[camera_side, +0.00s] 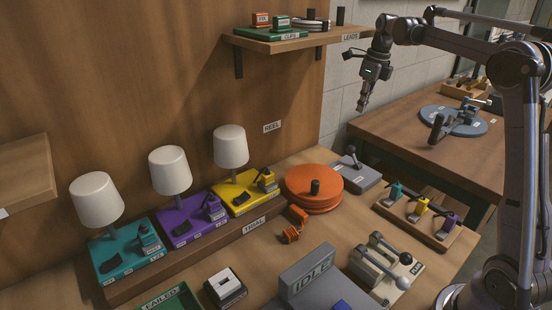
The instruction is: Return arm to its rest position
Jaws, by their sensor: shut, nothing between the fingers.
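My gripper (362,104) hangs in the air at the upper right, pointing down, with its fingers closed and nothing held. It is apart from the shelf to its left and well above the bench. Three lamps with white shades stand in a row on a wooden block: one on a teal base (124,252), one on a purple base (190,218) and one on a yellow base (244,190).
An orange disc reel (312,202) lies right of the lamps, near a grey lever box (356,172). A grey "IDLE" sign box (307,270), twin levers (385,262) and a clamp rack (420,215) occupy the front. A wall shelf (290,42) is beside my gripper.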

